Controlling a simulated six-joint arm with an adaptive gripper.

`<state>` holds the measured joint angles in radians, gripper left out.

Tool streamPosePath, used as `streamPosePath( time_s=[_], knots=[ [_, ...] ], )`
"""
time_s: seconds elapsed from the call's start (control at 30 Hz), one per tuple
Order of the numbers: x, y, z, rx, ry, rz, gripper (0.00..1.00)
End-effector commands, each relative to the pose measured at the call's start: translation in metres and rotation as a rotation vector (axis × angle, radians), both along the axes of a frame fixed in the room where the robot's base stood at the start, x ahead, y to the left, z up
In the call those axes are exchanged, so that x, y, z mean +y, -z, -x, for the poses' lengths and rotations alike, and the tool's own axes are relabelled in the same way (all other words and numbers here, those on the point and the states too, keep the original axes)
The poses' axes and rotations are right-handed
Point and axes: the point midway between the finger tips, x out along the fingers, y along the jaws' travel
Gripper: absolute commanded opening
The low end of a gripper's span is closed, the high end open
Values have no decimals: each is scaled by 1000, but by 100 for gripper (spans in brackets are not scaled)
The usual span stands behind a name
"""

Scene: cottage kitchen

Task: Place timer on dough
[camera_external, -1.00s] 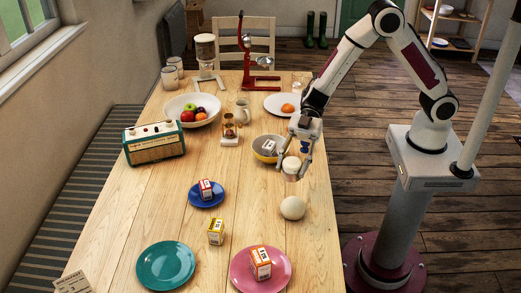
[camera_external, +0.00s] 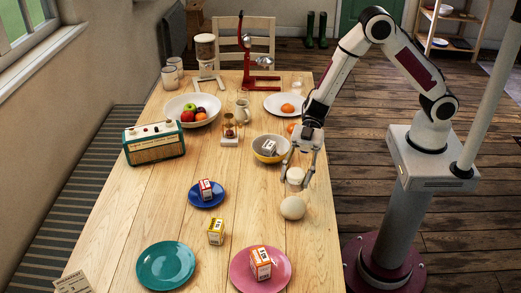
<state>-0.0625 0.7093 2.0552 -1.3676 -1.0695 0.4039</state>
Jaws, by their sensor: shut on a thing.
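A pale, round ball of dough (camera_external: 292,208) lies on the wooden table, near its right edge. My gripper (camera_external: 297,180) points down just above it. It is shut on a small whitish, cylinder-like thing, seemingly the timer (camera_external: 296,175), with one finger on each side. The timer looks roughly upright. Its underside is very close to the top of the dough; I cannot tell whether they touch.
A blue plate (camera_external: 206,202) and a pink plate (camera_external: 245,277) each hold a box. A yellow box (camera_external: 216,232) stands between them. A teal plate (camera_external: 165,268) is empty.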

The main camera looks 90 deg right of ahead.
Motion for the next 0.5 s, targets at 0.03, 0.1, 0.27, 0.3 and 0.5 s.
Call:
streamPosePath(
  time_s=[0.03, 0.1, 0.27, 0.3, 0.5],
  knots=[
    [0, 6, 0, 1, 0, -1, 10],
    [0, 13, 0, 1, 0, -1, 10],
    [0, 22, 0, -1, 0, -1, 10],
    [0, 22, 0, -2, 1, -1, 10],
    [0, 23, -1, -3, 0, -1, 10]
  ],
)
